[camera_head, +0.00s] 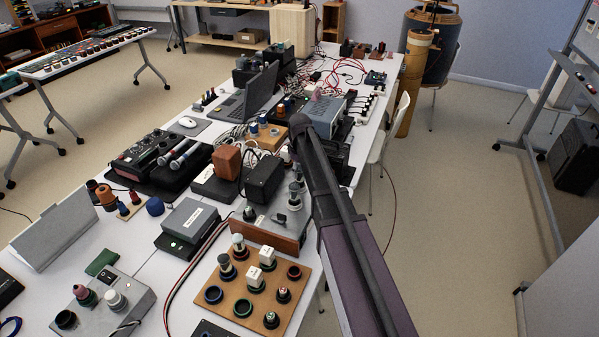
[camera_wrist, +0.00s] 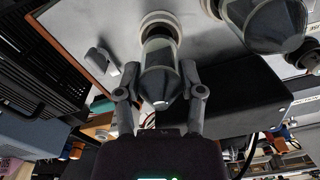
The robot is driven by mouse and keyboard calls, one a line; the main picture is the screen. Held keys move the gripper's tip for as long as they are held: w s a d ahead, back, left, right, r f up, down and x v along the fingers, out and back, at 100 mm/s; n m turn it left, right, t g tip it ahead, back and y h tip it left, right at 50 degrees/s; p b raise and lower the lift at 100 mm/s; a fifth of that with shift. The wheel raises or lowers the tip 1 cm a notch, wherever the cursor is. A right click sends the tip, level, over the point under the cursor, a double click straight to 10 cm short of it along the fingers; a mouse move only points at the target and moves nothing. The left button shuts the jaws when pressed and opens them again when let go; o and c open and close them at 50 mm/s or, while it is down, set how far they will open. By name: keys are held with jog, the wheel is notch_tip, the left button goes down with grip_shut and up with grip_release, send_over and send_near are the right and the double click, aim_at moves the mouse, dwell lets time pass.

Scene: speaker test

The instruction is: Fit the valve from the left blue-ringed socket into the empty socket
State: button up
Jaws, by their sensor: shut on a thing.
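In the wrist view my gripper (camera_wrist: 161,94) is shut on a glass valve (camera_wrist: 158,72) with a dark inside, one finger on each side. The valve's far end meets a pale ringed socket (camera_wrist: 160,20) on a grey-topped box; I cannot tell whether it is fully seated. A second similar valve (camera_wrist: 268,22) stands to its right. In the head view the grey box with a wooden front (camera_head: 272,232) lies beyond the wooden socket board (camera_head: 228,312). A blue-ringed socket (camera_head: 213,295) at the board's left looks empty. My arm hides most of the gripper there.
The board also holds a dark valve (camera_head: 227,268), white blocks (camera_head: 255,277) and a green-ringed socket (camera_head: 243,308). A black box (camera_head: 264,180) and a brown block (camera_head: 227,162) stand behind the grey box. Cables run along the board's left. The floor at right is open.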

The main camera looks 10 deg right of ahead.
jog(key=shift+f+b, duration=0.4)
jog(key=o, duration=1.2)
jog(key=shift+r+p, duration=0.3)
notch_tip(320, 180, up, 12)
jog(key=p, duration=1.2)
jog(key=shift+r, duration=0.1)
jog(key=shift+s, duration=0.1)
jog(key=s+m, duration=0.2)
jog(key=s, duration=0.7)
jog(key=s+m, duration=0.3)
jog(key=s, duration=0.6)
jog(key=s+m, duration=0.2)
jog(key=s, duration=0.7)
